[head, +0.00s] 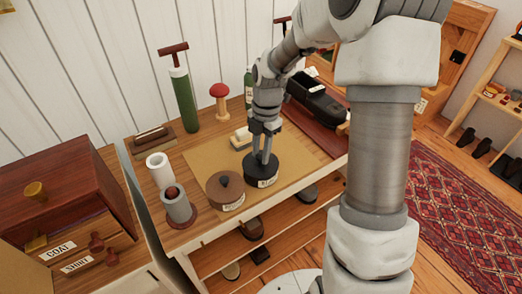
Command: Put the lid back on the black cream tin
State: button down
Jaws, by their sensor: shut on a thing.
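The black cream tin (267,182) stands on the tan mat (205,156) on the bench, with a pale label on its front. My gripper (264,160) points down over it, its fingers shut at the middle of the dark round top. The fingers hide what they grip; it appears to be the knob of the black lid (275,165). The lid lies level over the tin. I cannot tell whether it is fully seated or slightly raised.
A brown tin (226,192) with a dark knob stands close at the left. Nearby are a grey cup (178,207), a white roll (159,166), a brush (241,138), a red mushroom-shaped item (219,98), a green pump (184,101) and a black shoe (315,98).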

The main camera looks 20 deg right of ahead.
dwell(0.4)
jog(key=shift+c, duration=0.3)
grip_release()
jog(key=shift+r, duration=0.1)
jog(key=shift+r+p, duration=3.2)
jog(key=shift+r, duration=0.25)
grip_shut()
